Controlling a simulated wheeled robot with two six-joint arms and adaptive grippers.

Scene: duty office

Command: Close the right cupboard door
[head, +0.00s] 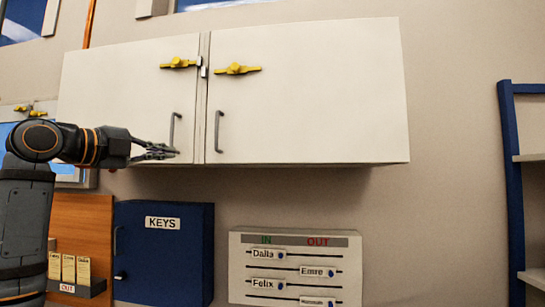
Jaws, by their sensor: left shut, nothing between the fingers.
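The right cupboard door (310,95) is a cream panel on the wall cupboard, with a grey bar handle (218,131) near its lower left edge and a yellow latch piece (237,70) above. It looks flat against the cupboard or nearly so; I cannot tell if a small gap remains. The left cupboard door (120,95) beside it also looks shut, with its own handle (173,130). My left gripper (176,153) is shut and empty, in front of the left door's lower edge, just below its handle and left of the seam. Contact cannot be judged. My right gripper is out of view.
A blue key cabinet (180,260) and an in/out name board (295,267) are on the wall below the cupboard. A blue shelf unit (512,190) stands at the far right. The wall between it and the cupboard is bare.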

